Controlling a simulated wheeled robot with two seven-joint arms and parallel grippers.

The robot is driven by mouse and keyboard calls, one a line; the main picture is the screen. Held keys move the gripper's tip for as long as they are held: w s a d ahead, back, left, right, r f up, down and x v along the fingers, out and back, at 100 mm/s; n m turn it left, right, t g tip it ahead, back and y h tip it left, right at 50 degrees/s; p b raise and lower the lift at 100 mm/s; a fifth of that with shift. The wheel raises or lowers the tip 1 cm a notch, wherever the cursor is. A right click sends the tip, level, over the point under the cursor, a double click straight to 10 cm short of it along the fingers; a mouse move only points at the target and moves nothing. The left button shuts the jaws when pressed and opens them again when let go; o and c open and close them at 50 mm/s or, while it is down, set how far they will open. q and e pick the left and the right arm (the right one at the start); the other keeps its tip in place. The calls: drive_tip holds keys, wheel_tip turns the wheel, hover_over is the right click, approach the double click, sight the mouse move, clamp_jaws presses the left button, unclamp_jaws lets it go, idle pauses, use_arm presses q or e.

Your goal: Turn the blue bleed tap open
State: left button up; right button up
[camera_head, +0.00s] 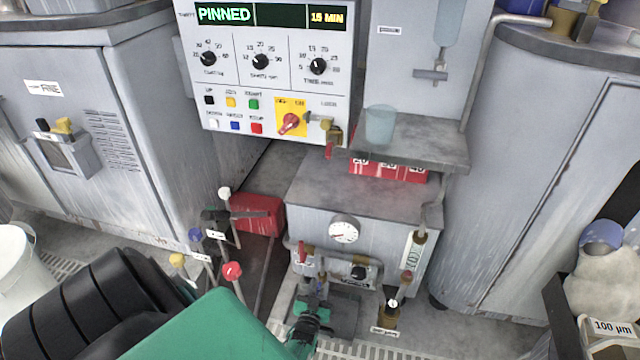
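Below the grey cabinet (365,250) with the round gauge (344,230), a small bluish tap handle (321,283) shows low on the pipework, just beyond my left gripper. My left arm comes in from the lower left, with a green and black forearm. My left gripper (312,312) is at the foot of the cabinet, close to the tap. Its fingers are small and partly hidden, so I cannot tell whether they touch the tap or are open. The tap's lower part is hidden. My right gripper is not in view.
Levers with white, blue, yellow and red knobs (232,271) stand left of the cabinet, near my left arm. A red-handled valve (303,252) and a brass fitting (388,315) flank the tap. A shelf (440,145) with a clear cup (380,125) juts out above.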

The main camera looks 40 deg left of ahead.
use_arm(q)
drive_tip(key=shift+c, duration=0.2)
clamp_jaws()
drive_tip(key=shift+a+n, duration=0.1)
drive_tip(key=shift+n, duration=0.6)
drive_tip(key=shift+o, duration=0.2)
unclamp_jaws()
